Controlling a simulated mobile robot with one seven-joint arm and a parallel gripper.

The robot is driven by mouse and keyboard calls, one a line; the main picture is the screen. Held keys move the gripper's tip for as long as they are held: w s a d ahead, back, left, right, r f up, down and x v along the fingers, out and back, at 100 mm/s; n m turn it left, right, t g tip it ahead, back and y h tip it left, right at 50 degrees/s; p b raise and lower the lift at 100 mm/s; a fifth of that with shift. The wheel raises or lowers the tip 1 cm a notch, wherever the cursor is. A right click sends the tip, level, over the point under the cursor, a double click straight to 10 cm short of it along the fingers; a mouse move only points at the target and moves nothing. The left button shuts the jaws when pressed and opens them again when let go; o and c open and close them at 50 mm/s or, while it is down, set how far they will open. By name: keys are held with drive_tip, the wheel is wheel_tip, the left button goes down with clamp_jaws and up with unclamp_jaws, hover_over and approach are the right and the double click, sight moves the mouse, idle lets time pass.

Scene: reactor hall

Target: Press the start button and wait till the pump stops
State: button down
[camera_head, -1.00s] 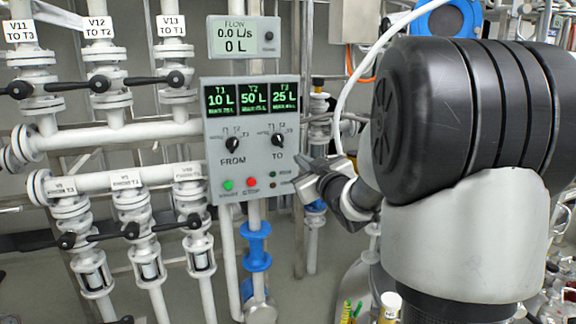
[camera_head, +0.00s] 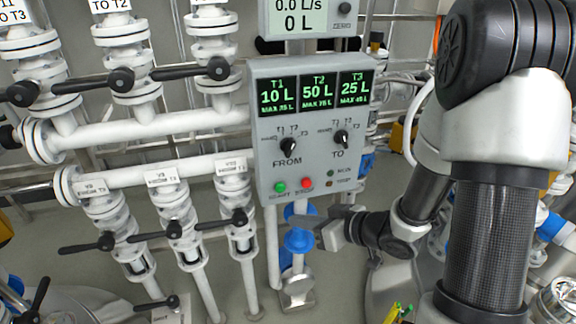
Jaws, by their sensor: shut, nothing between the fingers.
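The grey pump control panel (camera_head: 317,182) hangs upright in the middle. Its green start button (camera_head: 280,187) is at the lower left, with the red stop button (camera_head: 306,183) beside it. The screens read T1 10 L, T2 50 L, T3 25 L. The FROM knob (camera_head: 289,147) and TO knob (camera_head: 341,139) sit below the screens. The flow meter (camera_head: 299,18) on top shows 0.0 L/s and 0 L. My gripper (camera_head: 318,232) is shut and empty, below the panel and apart from both buttons.
White pipes with black-handled valves (camera_head: 122,80) fill the left side. A blue pipe fitting (camera_head: 298,240) stands behind my gripper. My arm fills the right side. Yellow-green items (camera_head: 398,313) show at the bottom edge.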

sight(280, 187)
drive_tip(key=shift+s+a, duration=0.25)
drive_tip(key=shift+a, duration=0.05)
drive_tip(key=w+a, duration=0.2)
drive_tip(key=w, duration=0.6)
drive_tip(key=shift+w+a, duration=0.15)
drive_tip(key=shift+w, duration=0.1)
idle(2.1)
drive_tip(key=shift+w+a+p, duration=0.1)
drive_tip(key=shift+w+p, duration=0.3)
drive_tip(key=shift+p, duration=0.05)
